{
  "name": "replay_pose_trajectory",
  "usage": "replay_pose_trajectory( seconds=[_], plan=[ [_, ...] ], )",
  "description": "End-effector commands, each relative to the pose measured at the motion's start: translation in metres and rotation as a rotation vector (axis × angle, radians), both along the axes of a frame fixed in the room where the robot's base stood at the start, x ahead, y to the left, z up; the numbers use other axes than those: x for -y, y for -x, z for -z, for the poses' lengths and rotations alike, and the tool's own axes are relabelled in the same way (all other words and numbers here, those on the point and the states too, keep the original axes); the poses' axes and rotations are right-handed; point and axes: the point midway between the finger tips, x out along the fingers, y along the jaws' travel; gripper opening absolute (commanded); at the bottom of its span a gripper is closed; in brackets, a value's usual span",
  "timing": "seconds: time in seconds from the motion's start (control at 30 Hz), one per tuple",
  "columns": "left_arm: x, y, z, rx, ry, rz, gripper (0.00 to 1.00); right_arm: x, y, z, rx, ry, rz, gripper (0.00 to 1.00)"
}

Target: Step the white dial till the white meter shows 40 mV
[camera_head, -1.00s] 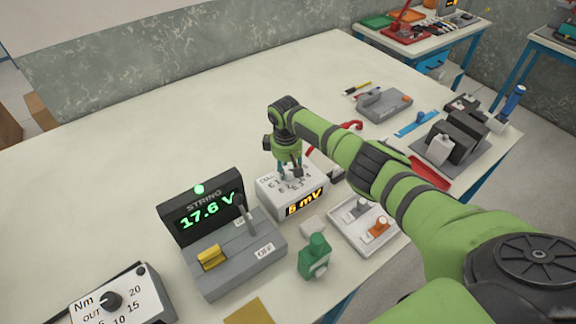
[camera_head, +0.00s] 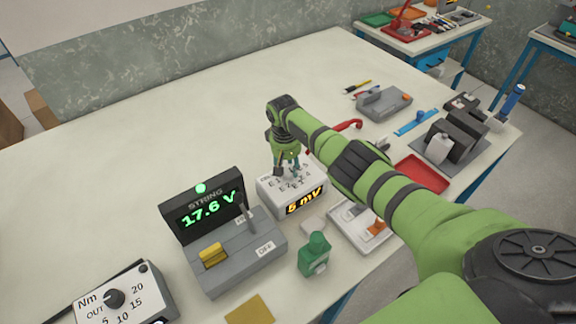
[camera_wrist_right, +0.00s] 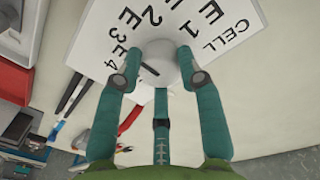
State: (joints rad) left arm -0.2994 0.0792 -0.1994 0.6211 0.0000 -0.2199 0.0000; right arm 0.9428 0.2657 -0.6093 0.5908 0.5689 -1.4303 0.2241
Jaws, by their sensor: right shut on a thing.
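The white meter (camera_head: 290,199) stands on the table near the centre of the head view, and its amber display (camera_head: 304,201) reads 5 mV. Its top carries printed CELL and E labels around the dial. The white dial (camera_wrist_right: 158,58) is a round knob with a dark pointer line in the right wrist view. My right gripper (camera_head: 286,172) comes down on the meter from above, and its teal fingers are closed around the dial, as the wrist view also shows (camera_wrist_right: 160,80). The fingers hide the dial in the head view. My left gripper is out of view.
A grey STRING unit (camera_head: 240,252) reading 17.6 V, with a lever and yellow switch, stands left of the meter. The table's left and back are clear.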

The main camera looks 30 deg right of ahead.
Motion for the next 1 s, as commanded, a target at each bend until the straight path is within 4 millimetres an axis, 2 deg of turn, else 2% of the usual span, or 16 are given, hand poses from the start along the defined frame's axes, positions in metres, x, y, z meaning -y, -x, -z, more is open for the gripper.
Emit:
replay_pose_trajectory(
  seconds=[0.03,0.3,0.33,0.37,0.4,0.77,0.87,1.0],
  plan=[
    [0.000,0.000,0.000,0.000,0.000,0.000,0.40,0.000,0.007,0.006,-0.021,-0.002,0.004,0.05],
    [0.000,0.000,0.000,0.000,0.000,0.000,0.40,0.000,0.007,0.006,-0.021,-0.003,0.003,0.05],
    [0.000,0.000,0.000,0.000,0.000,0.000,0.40,0.000,0.007,0.006,-0.021,-0.003,0.002,0.46],
    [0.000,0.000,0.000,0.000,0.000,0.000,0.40,-0.001,0.007,0.006,-0.021,-0.003,0.002,0.58],
    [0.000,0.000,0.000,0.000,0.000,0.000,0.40,-0.001,0.006,0.006,-0.021,-0.003,0.002,0.62],
    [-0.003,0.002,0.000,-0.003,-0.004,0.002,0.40,0.000,0.002,0.000,-0.008,-0.002,0.001,0.62],
    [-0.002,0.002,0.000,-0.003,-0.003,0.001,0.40,-0.001,0.002,-0.007,-0.006,-0.003,-0.001,0.62],
    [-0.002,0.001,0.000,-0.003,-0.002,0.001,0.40,-0.002,0.001,-0.025,-0.004,-0.001,-0.002,0.62]
  ],
)
